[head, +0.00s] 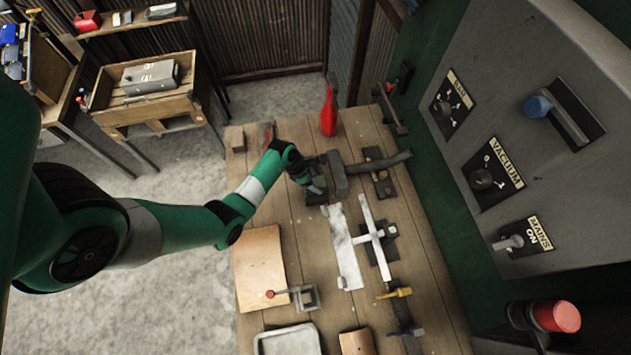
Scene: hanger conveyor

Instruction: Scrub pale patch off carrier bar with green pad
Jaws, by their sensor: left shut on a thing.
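My left gripper (318,190) reaches over the wooden workbench from the left, low beside a dark metal block. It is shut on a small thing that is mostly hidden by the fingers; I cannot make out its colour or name. A pale grey bar with a cross-piece (374,236) lies right of and nearer than the gripper, apart from it; it may be the carrier bar. A flat whitish strip (345,250) lies just left of that bar. I cannot make out a separate pale patch or a green pad. My right gripper is not in view.
The workbench (290,230) also carries a dark vice-like block (336,172), a red bottle (329,108), a tan board (260,268), a red-knobbed clamp (303,297) and a pale tray (287,341). A grey control panel (510,110) stands at the right.

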